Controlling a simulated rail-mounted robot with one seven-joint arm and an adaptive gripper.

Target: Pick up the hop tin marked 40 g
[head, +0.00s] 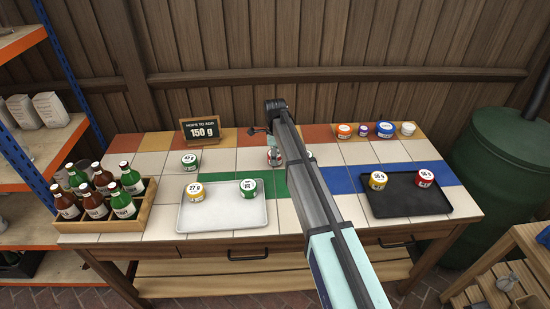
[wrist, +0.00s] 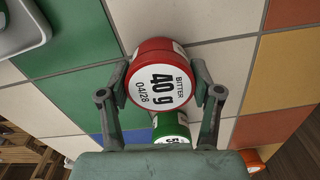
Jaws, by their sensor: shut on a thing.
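The red hop tin marked 40 g (wrist: 160,82), with "BITTER 04/28" on its white lid, is between the two fingers of my gripper (wrist: 161,86) in the wrist view. The fingers are shut on its sides. In the head view the same tin (head: 273,156) shows only in part beside my arm, over the middle of the tiled table. I cannot tell whether it touches the tiles. A green tin (wrist: 172,129) stands close by in the wrist view, its label mostly hidden by my gripper; in the head view my arm covers most of it.
A pale tray (head: 224,217) holds a yellow and a green tin. A dark tray (head: 410,207) holds a yellow and a red tin. A green tin (head: 190,162) stands at left. Several small tubs line the back right. A bottle crate (head: 105,222) and "150 g" sign (head: 201,131) stand left.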

